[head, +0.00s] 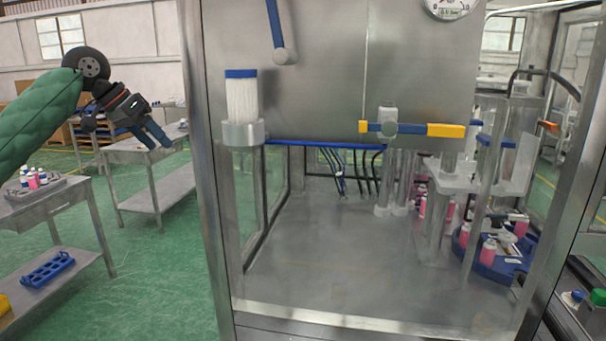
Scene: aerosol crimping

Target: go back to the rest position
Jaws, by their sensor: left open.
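My left gripper (153,134) is at the upper left of the head view, at the end of my green-sleeved arm. Its blue fingers point down and to the right. It is open, with nothing seen between the fingers. It appears in front of a grey side table, to the left of the machine's frame. My right gripper is not in view.
A steel crimping machine (330,260) fills the middle and right, with a blue carousel (487,262) holding pink cans. A blue-yellow valve handle (445,130) sticks out in front. At left, a table (62,193) bears a tray of cans; a blue rack (47,270) lies below.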

